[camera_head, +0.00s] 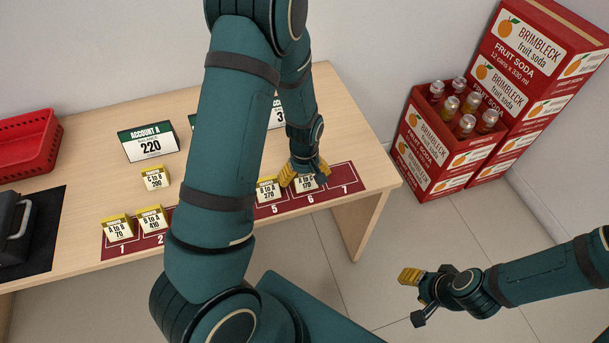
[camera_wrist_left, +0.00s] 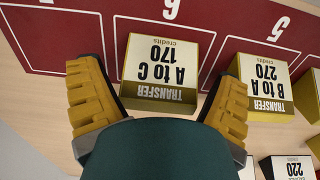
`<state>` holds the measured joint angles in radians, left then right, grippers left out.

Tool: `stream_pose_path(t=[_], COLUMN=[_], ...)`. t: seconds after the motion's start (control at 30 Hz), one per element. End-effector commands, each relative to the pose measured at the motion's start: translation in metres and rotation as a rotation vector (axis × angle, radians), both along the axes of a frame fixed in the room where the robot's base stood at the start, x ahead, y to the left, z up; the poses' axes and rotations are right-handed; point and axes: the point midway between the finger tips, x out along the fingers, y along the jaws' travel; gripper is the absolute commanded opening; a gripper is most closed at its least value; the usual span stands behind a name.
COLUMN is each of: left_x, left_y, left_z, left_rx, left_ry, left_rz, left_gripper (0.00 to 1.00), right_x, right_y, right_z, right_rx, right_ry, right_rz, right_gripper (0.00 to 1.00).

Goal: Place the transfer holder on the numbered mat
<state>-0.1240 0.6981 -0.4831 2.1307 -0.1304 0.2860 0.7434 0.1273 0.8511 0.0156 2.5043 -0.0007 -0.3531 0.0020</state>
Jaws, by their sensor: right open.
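The numbered mat (camera_head: 345,181) is dark red and lies along the table's front edge. A transfer holder reading A to C 170 (camera_wrist_left: 165,65) stands at slot 6, with its label facing up in the left wrist view. My left gripper (camera_head: 305,178) is over it, with yellow fingers (camera_wrist_left: 160,108) open on either side and visible gaps to the holder. Holder B to A 270 (camera_head: 268,189) is at slot 5, A to B 70 (camera_head: 117,229) at slot 1, and B to A 410 (camera_head: 151,219) at slot 2. My left arm hides the middle slots. My right gripper (camera_head: 410,293) is open and empty above the floor.
Holder C to B 200 (camera_head: 155,179) stands on the table behind the mat. An ACCOUNT A sign (camera_head: 149,143) is behind it; another sign is partly hidden by my arm. A red basket (camera_head: 25,143) and black device (camera_head: 12,235) are at left. Soda crates (camera_head: 425,150) stand right of the table.

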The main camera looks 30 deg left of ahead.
Motion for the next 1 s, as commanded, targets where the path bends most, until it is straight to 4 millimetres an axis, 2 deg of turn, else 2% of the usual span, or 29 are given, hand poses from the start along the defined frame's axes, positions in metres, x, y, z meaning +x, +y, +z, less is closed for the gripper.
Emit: stream_pose_path(t=[0.17, 0.27, 0.6, 0.8, 0.93, 1.0], left_x=[0.0, 0.001, 0.001, 0.001, 0.0, -0.004], left_y=[0.0, 0.0, -0.001, 0.0, -0.001, -0.009], left_z=[0.005, 0.017, 0.086, 0.114, 0.12, 0.111], left_rx=[0.0, 0.0, 0.0, 0.0, -0.001, -0.013], left_ry=[0.0, -0.003, -0.004, -0.003, 0.0, -0.001], left_rz=[0.0, 0.0, -0.001, 0.0, -0.006, -0.042], left_gripper=[0.91, 0.91, 0.91, 0.91, 0.91, 0.91], right_x=[0.0, -0.001, -0.005, -0.005, -0.004, -0.004], right_y=[0.0, 0.0, 0.001, 0.001, 0.001, 0.0], right_z=[0.004, 0.007, 0.027, 0.034, 0.036, 0.036], right_rx=[0.0, 0.0, 0.003, 0.002, 0.002, 0.002], right_ry=[0.001, 0.002, 0.012, 0.011, 0.011, 0.011], right_rz=[0.0, 0.001, 0.002, 0.001, 0.0, 0.0], right_gripper=[0.47, 0.47, 0.47, 0.47, 0.47, 0.47])
